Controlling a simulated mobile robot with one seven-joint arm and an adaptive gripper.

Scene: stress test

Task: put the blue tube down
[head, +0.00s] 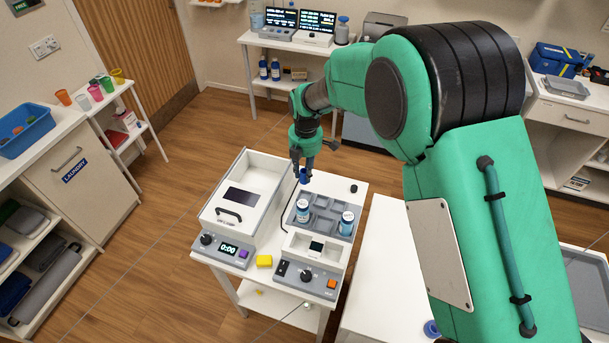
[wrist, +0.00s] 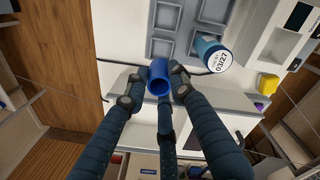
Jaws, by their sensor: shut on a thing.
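My gripper (head: 303,166) is shut on the blue tube (wrist: 159,78), with dark fingers closed around it. In the wrist view, my gripper (wrist: 156,91) holds the tube with its open end facing the camera. In the head view, the blue tube (head: 304,177) shows just below the fingers, near the back left of the grey tray (head: 322,226). The tray has several square compartments and also shows in the wrist view (wrist: 176,29). The tube looks above the surface, beside the compartments; its lower end and exact height cannot be told.
Two blue jars with white lids, one at left (head: 303,212) and one at right (head: 346,224), stand in the tray. A white device with a handle (head: 238,195) stands to its left. A yellow block (head: 264,261) lies in front. A white surface (head: 382,270) to the right is largely clear.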

